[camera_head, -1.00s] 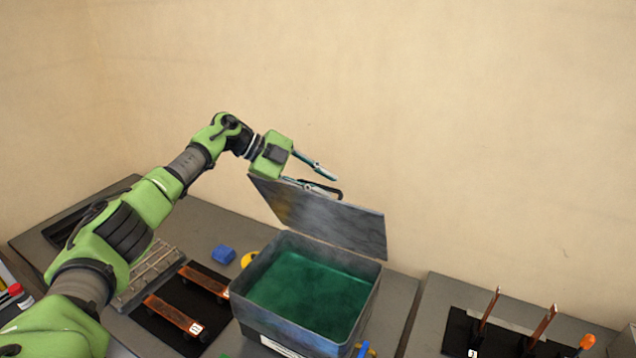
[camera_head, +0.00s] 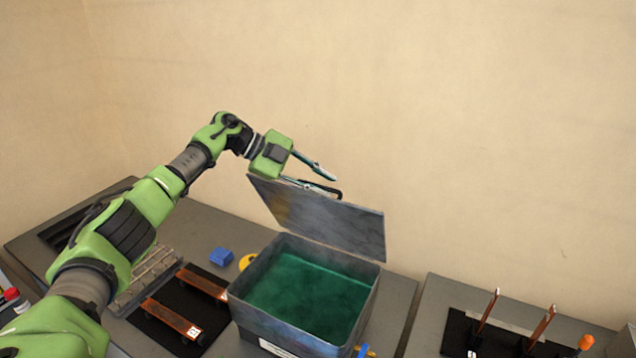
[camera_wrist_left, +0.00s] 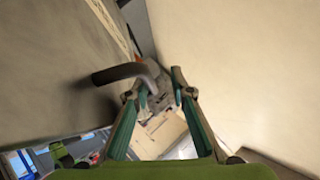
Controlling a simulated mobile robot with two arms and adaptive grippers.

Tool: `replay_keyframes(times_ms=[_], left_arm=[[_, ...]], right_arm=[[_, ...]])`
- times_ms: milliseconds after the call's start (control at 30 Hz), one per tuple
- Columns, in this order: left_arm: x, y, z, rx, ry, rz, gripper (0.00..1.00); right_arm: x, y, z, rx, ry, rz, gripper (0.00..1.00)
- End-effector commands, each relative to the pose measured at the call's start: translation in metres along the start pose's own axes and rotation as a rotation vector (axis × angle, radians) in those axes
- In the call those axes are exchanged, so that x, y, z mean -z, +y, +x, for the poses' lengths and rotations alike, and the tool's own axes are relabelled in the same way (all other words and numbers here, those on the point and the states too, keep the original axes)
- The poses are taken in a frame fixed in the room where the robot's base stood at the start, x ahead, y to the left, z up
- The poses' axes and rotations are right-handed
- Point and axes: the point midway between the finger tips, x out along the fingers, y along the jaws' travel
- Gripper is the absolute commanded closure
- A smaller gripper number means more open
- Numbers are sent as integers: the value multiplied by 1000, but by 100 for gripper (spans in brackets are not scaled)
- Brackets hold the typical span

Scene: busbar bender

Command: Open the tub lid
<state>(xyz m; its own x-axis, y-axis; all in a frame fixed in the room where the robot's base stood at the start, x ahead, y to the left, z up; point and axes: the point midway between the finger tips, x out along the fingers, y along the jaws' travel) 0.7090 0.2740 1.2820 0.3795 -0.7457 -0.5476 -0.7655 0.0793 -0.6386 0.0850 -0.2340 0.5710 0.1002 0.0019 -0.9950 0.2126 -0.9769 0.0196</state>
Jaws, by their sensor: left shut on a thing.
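The tub (camera_head: 295,328) is a grey open box with green liquid (camera_head: 310,296) inside. Its grey lid (camera_head: 325,218) stands raised and steeply tilted along the far side of the tub, so the opening is uncovered. A dark bent handle (camera_head: 336,192) is at the lid's top edge. My left gripper (camera_head: 333,184) is at that edge, its fingers somewhat apart and shut on the handle. In the left wrist view the handle (camera_wrist_left: 120,74) reaches in between the fingertips (camera_wrist_left: 157,82), and the lid (camera_wrist_left: 60,70) fills the left side. My right gripper is not in view.
Copper bars (camera_head: 172,318) lie on a black mat left of the tub, near a blue block (camera_head: 221,256) and a yellow thing (camera_head: 247,262). A wire rack (camera_head: 150,272) is further left. On the right table, upright copper bars (camera_head: 541,326) stand beside an orange-topped item (camera_head: 586,342).

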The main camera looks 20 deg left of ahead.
Motion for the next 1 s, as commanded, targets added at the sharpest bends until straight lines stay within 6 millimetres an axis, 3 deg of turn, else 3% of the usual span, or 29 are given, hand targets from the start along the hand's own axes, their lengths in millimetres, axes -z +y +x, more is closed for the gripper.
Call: replay_keyframes(times_ms=[33,400,433,1000], left_arm=[[2,-14,0,42,1,3,100],[2,-14,1,38,0,-1,100],[2,-14,1,38,0,-1,85],[2,-9,3,23,4,-5,85]], right_arm=[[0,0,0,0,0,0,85],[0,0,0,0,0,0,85],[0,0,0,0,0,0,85],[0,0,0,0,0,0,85]])
